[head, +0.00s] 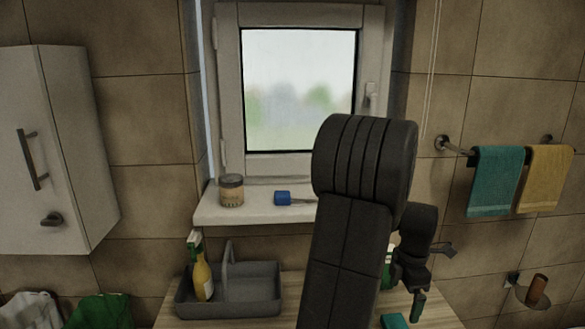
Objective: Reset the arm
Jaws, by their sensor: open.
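My arm rises through the middle of the head view and folds over to the right. My gripper (432,277) is at the right of the arm, low in front of the tiled wall, near the right end of the counter. Its jaws are small and dark in this view; they look open, and I see nothing held between them. My arm hides part of the sill and the counter behind it.
A counter (355,308) holds a grey caddy (252,291) with a yellow spray bottle (203,276). A teal item (393,321) lies near my gripper. The sill (262,214) bears a jar (231,190) and blue-ended tool (283,198). Towels (497,180) hang right; a cabinet (52,150) is left.

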